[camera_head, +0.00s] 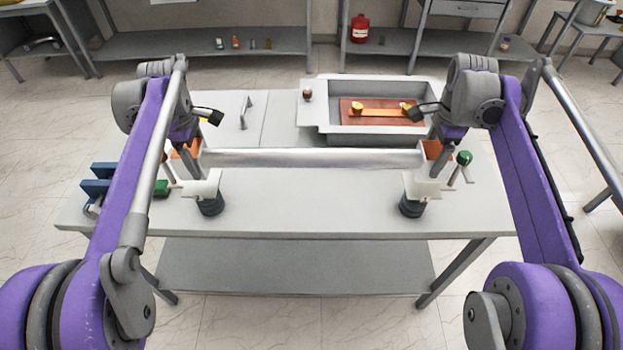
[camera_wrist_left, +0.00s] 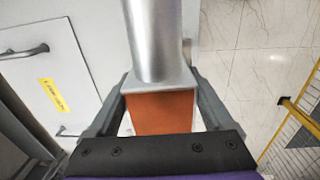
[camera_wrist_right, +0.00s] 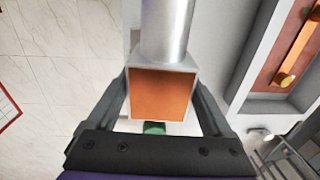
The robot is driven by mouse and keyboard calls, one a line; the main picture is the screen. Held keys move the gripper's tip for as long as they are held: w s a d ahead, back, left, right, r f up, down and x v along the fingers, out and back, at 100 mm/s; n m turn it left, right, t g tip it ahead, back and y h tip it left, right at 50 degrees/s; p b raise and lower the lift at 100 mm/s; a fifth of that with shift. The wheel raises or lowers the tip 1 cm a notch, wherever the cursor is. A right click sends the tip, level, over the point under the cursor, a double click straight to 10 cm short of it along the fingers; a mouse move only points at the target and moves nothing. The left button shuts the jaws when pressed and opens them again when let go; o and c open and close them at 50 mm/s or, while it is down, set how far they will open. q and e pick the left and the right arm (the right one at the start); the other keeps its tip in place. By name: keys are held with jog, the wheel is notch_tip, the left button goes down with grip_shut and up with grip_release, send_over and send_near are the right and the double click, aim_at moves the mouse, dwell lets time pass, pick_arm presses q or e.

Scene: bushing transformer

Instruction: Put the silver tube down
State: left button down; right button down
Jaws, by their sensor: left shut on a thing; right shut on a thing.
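The silver tube (camera_head: 310,158) lies level from left to right over the table in the head view. It has a square end block with an orange face at each end. My left gripper (camera_head: 188,158) is shut on its left end block, seen as an orange face (camera_wrist_left: 163,112) in the left wrist view. My right gripper (camera_head: 435,158) is shut on the right end block, seen as an orange face (camera_wrist_right: 161,93) in the right wrist view. Two white cradles on dark round bases, left (camera_head: 209,190) and right (camera_head: 412,190), stand near the tube's ends. I cannot tell whether the tube touches them.
The grey table (camera_head: 310,215) is clear between the cradles. Behind is a grey basin (camera_head: 433,98) with a brown board (camera_head: 373,119).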

pick_arm(q)
jog(key=shift+s+r, duration=0.1)
jog(key=shift+s, duration=0.1)
pick_arm(e)
jog(key=shift+s, duration=0.2)
pick_arm(q)
jog(key=shift+w, duration=0.1)
pick_arm(e)
jog(key=shift+w, duration=0.1)
